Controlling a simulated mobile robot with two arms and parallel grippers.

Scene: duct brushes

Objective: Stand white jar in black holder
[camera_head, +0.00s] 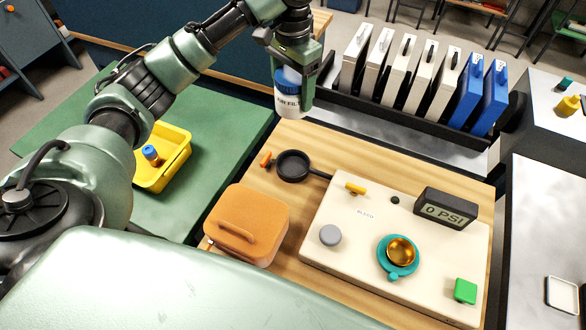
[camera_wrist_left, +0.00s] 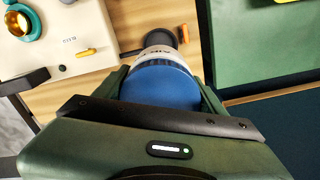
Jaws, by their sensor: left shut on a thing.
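The white jar (camera_head: 289,101) has a blue lid and printed lettering. My left gripper (camera_head: 296,98) is shut on it and holds it upright in the air, lid up. In the left wrist view the blue lid of the jar (camera_wrist_left: 160,86) sits between the fingers. The black holder (camera_head: 293,167) is a round, shallow ring with a side handle, on the wooden bench. It looks empty. The jar hangs above the bench, apart from the holder. In the left wrist view the holder (camera_wrist_left: 183,35) is partly hidden behind the jar. My right gripper is not in view.
An orange lidded box (camera_head: 246,224) and a cream panel (camera_head: 345,260) with knobs, a brass cup and a pressure display flank the holder. A black rack (camera_head: 400,107) of white and blue panels stands behind. A yellow bin (camera_head: 176,168) is on the green table.

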